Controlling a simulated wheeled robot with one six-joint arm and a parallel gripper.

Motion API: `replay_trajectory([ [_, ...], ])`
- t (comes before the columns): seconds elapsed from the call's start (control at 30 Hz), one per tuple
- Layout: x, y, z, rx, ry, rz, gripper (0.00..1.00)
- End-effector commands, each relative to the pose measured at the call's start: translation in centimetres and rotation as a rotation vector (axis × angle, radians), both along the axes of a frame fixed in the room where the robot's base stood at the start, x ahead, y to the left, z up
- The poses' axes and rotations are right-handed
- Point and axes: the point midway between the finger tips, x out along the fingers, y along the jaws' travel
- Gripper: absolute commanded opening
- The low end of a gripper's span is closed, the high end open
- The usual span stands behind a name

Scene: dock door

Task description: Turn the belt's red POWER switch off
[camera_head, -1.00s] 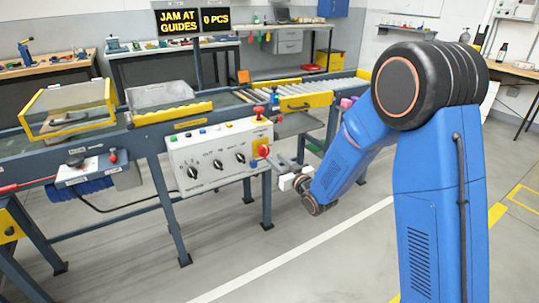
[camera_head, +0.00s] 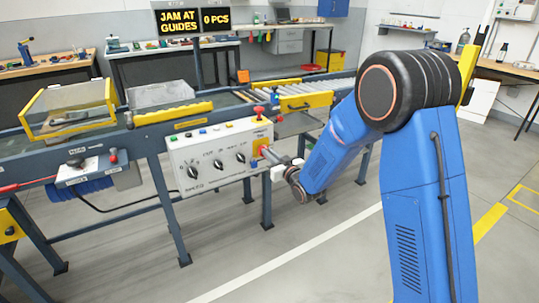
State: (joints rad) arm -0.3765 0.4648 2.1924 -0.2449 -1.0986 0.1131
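The white control box (camera_head: 207,160) hangs on the near side of the belt. At its right end is a yellow plate (camera_head: 256,134) with a red switch (camera_head: 263,149), which I take to be the POWER switch; its label is too small to read. I cannot tell whether the fingers touch or grip the switch, nor which way the switch is turned.
The box also carries several black knobs (camera_head: 216,164) and small coloured buttons. A red knob (camera_head: 258,110) stands just above it. A motor unit (camera_head: 88,172) with a red-topped lever hangs further left. A sign (camera_head: 177,22) reads "JAM AT GUIDES". The floor in front is clear.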

Motion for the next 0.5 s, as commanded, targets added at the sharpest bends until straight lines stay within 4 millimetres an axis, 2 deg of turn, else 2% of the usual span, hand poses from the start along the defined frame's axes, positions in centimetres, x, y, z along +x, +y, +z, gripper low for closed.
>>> replay_trajectory([
  [0.27, 0.00, -0.04, 0.01, 0.020, 0.013, 0.000, 0.00],
  [0.5, 0.09, -0.17, -0.01, 0.114, 0.077, 0.000, 0.00],
])
